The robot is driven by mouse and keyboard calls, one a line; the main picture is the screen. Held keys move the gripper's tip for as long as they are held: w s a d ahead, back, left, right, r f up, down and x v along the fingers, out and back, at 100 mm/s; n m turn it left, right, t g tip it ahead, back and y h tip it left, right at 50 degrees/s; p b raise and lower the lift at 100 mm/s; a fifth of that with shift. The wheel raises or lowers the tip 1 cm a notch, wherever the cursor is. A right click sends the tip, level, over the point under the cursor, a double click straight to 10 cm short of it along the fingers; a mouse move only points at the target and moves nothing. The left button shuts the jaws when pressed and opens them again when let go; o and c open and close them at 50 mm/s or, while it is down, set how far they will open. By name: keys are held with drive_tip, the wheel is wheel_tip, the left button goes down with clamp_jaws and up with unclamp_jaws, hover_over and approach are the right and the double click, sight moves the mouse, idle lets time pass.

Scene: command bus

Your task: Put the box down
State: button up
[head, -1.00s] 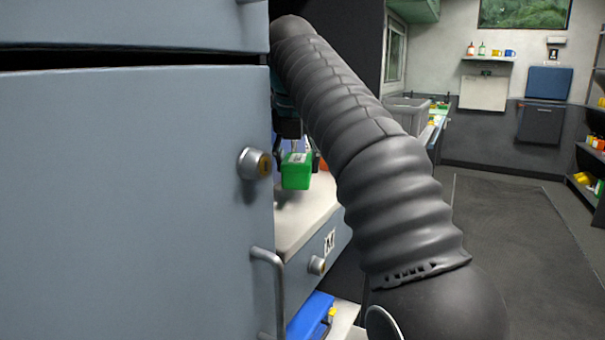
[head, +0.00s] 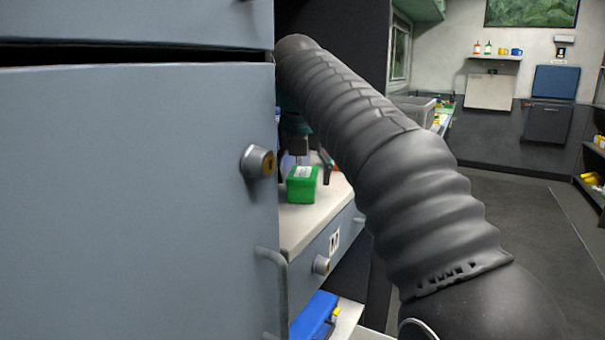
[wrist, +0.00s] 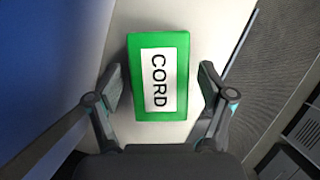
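The green box (head: 302,186) rests upright on the pale counter top (head: 296,228), just right of the grey cabinet in the head view. In the wrist view the box (wrist: 158,112) shows its white label reading "CORD". My gripper (wrist: 163,72) is open, with a finger on each side of the box and a gap between each finger and the box. In the head view my gripper (head: 305,158) is just above the box, partly hidden by my arm and the cabinet edge.
The grey cabinet (head: 130,200) with a knob stands close on the left. Below the counter is a drawer front (head: 335,255) and a blue case (head: 315,318). Open floor (head: 515,215) lies to the right; a grey bin (head: 412,108) stands farther back.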

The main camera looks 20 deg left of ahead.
sight(302, 177)
drive_tip(key=shift+r, duration=0.1)
drive_tip(key=shift+v, duration=3.1)
drive_tip(key=shift+s+r, duration=0.15)
drive_tip(key=shift+r, duration=0.45)
drive_tip(key=shift+d, duration=0.1)
